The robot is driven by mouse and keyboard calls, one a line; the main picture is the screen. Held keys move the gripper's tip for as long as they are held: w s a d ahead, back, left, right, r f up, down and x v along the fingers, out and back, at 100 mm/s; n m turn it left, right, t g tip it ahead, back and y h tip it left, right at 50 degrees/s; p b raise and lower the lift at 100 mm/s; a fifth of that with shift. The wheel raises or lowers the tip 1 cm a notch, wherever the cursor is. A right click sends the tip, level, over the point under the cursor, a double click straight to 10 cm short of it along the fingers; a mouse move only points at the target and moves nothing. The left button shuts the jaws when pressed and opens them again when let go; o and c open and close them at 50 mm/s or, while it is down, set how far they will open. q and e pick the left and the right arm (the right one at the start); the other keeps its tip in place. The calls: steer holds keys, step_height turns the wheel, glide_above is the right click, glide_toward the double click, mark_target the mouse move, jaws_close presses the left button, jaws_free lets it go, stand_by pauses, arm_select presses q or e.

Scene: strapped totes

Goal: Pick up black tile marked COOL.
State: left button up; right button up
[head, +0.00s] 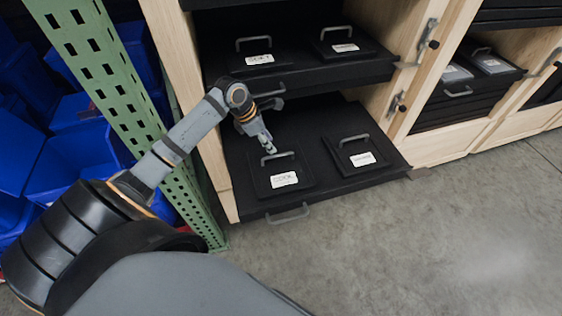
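A black tile (279,176) with a grey handle (278,156) and a white label (284,180) lies on the left of the lower pulled-out drawer (318,187). Its label seems to read COOL, but the print is too small to be sure. My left gripper (269,148) points down at the back of this tile, right by its handle. I cannot tell if the fingers touch the handle or how far apart they are. My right gripper is out of view.
Another black tile (358,156) lies to the right in the same drawer. Two more tiles, left (258,56) and right (345,45), lie in the upper drawer (310,77). A green post (110,70) and blue bins (85,152) stand left. The floor right is clear.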

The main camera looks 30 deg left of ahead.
mark_target(278, 155)
arm_select(q)
steer(key=x, duration=0.3)
steer(key=shift+w+f, duration=0.1)
steer(key=shift+w, duration=0.1)
steer(key=shift+w+f, duration=0.1)
steer(key=shift+f, duration=0.1)
steer(key=shift+d+f+b, duration=0.1)
steer(key=shift+f+b, duration=0.2)
steer(key=shift+f, duration=0.05)
steer(key=x, duration=0.4)
steer(key=shift+f+b, duration=0.25)
steer(key=shift+b, duration=0.1)
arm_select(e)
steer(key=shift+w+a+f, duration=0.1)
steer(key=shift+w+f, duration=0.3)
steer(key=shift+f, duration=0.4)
arm_select(q)
steer(key=shift+c, duration=0.9)
jaws_close()
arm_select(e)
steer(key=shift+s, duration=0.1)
arm_select(q)
steer(key=shift+r, duration=0.1)
